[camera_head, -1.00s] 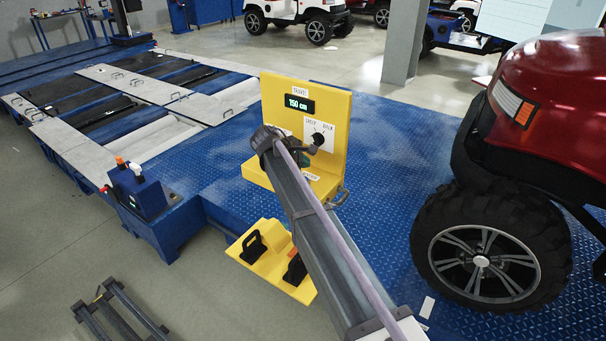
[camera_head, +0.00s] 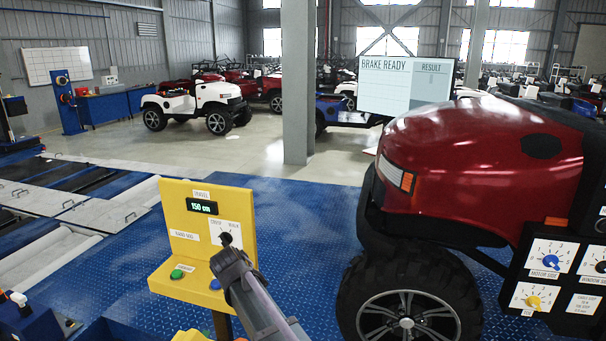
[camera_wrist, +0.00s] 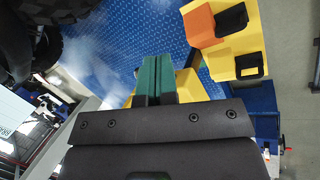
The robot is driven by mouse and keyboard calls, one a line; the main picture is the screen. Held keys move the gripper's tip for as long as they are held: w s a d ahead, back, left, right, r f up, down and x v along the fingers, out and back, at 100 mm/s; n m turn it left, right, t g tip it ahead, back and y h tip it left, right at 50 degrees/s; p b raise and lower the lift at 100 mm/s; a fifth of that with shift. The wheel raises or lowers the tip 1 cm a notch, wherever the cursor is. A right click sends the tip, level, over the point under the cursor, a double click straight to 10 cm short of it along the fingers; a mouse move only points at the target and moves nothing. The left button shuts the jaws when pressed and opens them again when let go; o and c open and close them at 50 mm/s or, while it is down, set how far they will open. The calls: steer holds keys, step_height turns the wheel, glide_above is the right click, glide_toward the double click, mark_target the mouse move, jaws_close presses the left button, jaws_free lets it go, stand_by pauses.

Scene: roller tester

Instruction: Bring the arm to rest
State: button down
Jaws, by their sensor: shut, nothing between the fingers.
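My gripper (camera_wrist: 157,68) shows in the wrist view as two teal fingers pressed together, with nothing between them. Beyond the fingertips is blue tread-plate floor, and a yellow surface lies close behind and beside them. In the head view my arm rises from the bottom edge and ends in front of the yellow control panel (camera_head: 178,222). The arm covers part of the panel's right side, and the fingers themselves are hidden or too small to tell there. I cannot tell whether the gripper touches the panel.
The panel has a "150 cm" display (camera_head: 202,206), a black knob (camera_head: 226,240), a green button (camera_head: 177,274) and a blue button (camera_head: 216,284). A red vehicle (camera_head: 480,160) stands close on the right. A screen (camera_head: 405,85) reads "BRAKE READY". A grey pillar (camera_head: 297,90) stands behind.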

steer(key=s+d+m+g+y, duration=0.1)
steer(key=s+d+m, duration=0.2)
steer(key=s+d, duration=0.3)
steer(key=s+d+f+m+g+y, duration=0.1)
steer(key=s+d+m, duration=0.2)
steer(key=d, duration=1.2)
steer(key=s+d+m+y, duration=0.1)
steer(key=s+d+m, duration=0.3)
steer(key=s+d, duration=0.5)
steer(key=shift+d+f+g, duration=0.15)
steer(key=shift+d+g, duration=0.25)
steer(key=shift+d, duration=0.35)
steer(key=shift+w, duration=0.1)
